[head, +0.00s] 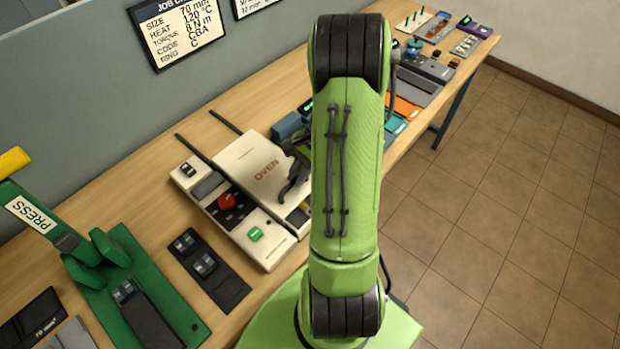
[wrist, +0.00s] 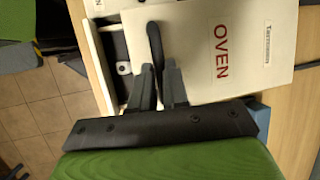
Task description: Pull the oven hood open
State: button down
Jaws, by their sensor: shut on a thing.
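The oven hood (head: 250,160) is a flat cream cover marked OVEN, lying on the cream oven body (head: 270,248) on the bench. It also fills much of the wrist view (wrist: 260,75). A dark handle (wrist: 155,42) stands at the hood's edge. My gripper (wrist: 158,72) is shut on this handle, a finger on each side. In the head view, the gripper (head: 293,183) is at the hood's right side, partly hidden by my green arm. A dark gap (wrist: 116,48) with a small metal piece shows beside the hood's edge in the wrist view.
A green press (head: 105,265) and a black block holder (head: 207,270) stand to the left. Open tiled floor lies to the right.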

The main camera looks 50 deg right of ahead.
jog(key=p, duration=0.6)
send_over(250, 151)
jog(key=shift+w, duration=0.1)
jog(key=c, duration=1.1)
grip_release()
jog(key=p+v, duration=0.1)
jog(key=v, duration=1.5)
jog(key=shift+a, duration=0.1)
jog(key=shift+f, duration=0.1)
